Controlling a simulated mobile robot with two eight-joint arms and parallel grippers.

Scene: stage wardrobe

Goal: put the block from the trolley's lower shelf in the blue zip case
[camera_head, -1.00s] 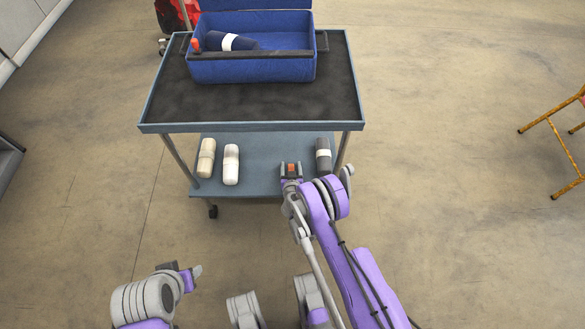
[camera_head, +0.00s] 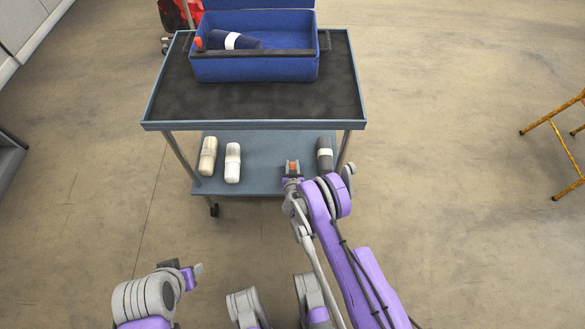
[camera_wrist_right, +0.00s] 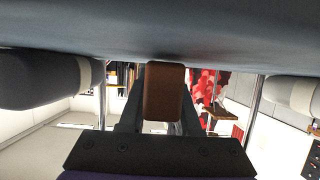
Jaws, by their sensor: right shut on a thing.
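The orange-brown block (camera_head: 293,166) is at the front edge of the trolley's lower shelf in the head view. My right gripper (camera_head: 292,171) is shut on it; the block also shows between the two fingers in the right wrist view (camera_wrist_right: 164,92). I cannot tell whether the block touches the shelf. The blue zip case (camera_head: 255,70) stands open on the trolley's top, with its lid up at the back. A dark roll with a white band (camera_head: 228,41) lies in it. My left gripper (camera_head: 188,274) is low at the left, away from the trolley; its jaw opening is unclear.
The lower shelf (camera_head: 265,160) also holds two pale rolls (camera_head: 208,156) at the left and a dark banded roll (camera_head: 325,153) just right of my right gripper. The top shelf (camera_head: 250,105) overhangs it. A yellow-framed chair (camera_head: 548,120) stands far right.

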